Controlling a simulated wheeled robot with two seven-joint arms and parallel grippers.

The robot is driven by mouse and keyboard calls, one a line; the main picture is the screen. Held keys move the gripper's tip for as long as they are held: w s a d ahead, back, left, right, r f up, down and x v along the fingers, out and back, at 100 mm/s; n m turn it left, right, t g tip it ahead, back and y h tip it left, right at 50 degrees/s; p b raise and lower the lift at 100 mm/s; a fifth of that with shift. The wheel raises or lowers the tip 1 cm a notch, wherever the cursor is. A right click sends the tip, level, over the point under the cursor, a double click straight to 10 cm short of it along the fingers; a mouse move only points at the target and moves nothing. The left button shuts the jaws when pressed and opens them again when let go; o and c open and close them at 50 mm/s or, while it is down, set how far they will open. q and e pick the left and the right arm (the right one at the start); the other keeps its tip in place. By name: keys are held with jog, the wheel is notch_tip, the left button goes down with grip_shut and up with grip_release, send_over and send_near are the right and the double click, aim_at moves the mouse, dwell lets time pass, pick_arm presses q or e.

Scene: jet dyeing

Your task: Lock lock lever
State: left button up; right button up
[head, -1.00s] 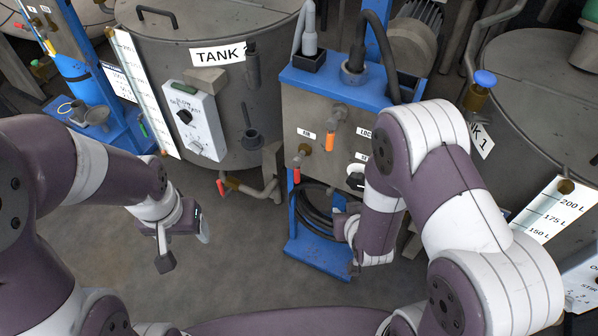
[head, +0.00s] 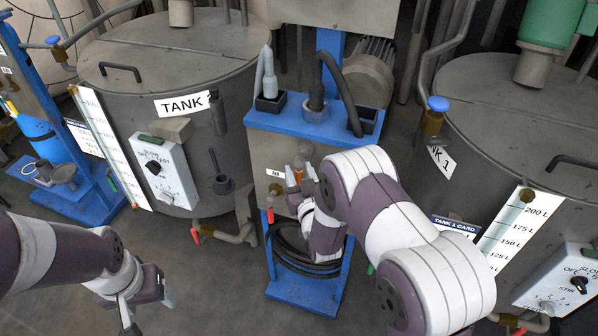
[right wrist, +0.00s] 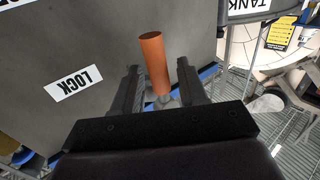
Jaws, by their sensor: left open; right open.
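The orange lever (head: 298,175) is on the front of the grey control box (head: 262,150). In the right wrist view the orange lever (right wrist: 154,60) stands between the two fingers of my right gripper (right wrist: 160,88), near the tips. The fingers are apart, with a gap on each side of it. A LOCK label (right wrist: 75,84) shows upside down beside it. In the head view my right arm hides the LOCK label and most of that gripper. My left gripper (head: 146,308) is open and empty at the lower left, away from the box.
A grey tank (head: 165,85) with a dial box (head: 165,170) stands left of the control box. Another tank (head: 480,150) is on the right. A coiled black hose (head: 290,250) hangs below the box above a blue base. Open floor lies at front left.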

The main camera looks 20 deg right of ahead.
jog(key=shift+w, duration=0.2)
grip_shut()
